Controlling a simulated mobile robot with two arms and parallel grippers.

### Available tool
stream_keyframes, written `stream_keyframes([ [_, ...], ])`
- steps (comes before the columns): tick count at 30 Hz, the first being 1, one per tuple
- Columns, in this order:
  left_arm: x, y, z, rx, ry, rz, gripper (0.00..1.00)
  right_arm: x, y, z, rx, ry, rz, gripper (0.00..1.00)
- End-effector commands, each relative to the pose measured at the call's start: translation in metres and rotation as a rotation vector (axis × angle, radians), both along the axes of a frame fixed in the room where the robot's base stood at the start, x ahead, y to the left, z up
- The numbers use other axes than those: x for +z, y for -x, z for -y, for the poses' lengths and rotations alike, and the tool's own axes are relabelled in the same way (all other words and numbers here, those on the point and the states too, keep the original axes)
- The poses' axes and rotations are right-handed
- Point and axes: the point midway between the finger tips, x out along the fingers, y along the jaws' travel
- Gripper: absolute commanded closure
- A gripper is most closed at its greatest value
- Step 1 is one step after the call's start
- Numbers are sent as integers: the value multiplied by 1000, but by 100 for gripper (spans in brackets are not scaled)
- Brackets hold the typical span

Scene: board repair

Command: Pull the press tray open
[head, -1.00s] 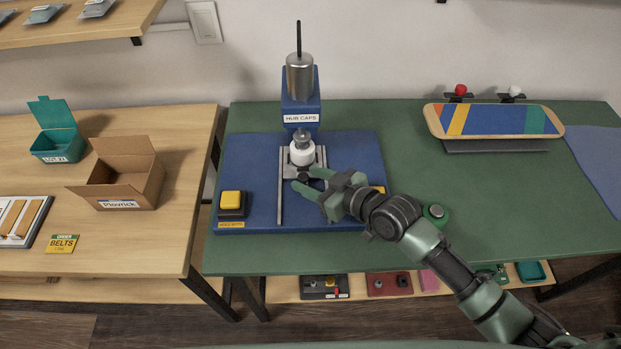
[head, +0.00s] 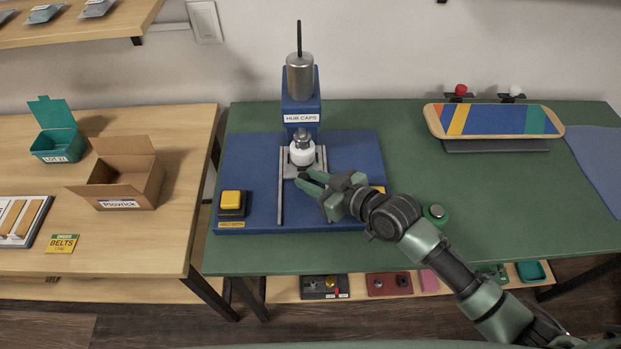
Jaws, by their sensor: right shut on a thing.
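The blue press (head: 245,165), labelled HUB CAPS, stands on the green bench. Its press tray (head: 319,162) is a grey plate between metal rails under the ram, with a white round part (head: 302,155) on it. My right gripper (head: 306,180) is at the front of the tray, its green fingers pointing left. It is shut on the tray's handle, which the fingers mostly hide. My left gripper is not in view.
A yellow button (head: 231,199) sits at the press base's front left. A striped skateboard deck (head: 493,119) rests on a stand at the right. A cardboard box (head: 124,180) and teal box (head: 56,144) stand on the left table.

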Motion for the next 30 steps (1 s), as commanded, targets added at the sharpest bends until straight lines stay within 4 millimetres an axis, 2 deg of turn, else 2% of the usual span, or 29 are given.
stream_keyframes([
  [20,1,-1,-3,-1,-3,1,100,1,0,1,-1,1,1,100],
  [23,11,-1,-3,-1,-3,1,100,2,10,1,-1,2,-3,100],
  [30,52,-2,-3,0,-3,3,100,5,73,1,-1,3,-9,100],
])
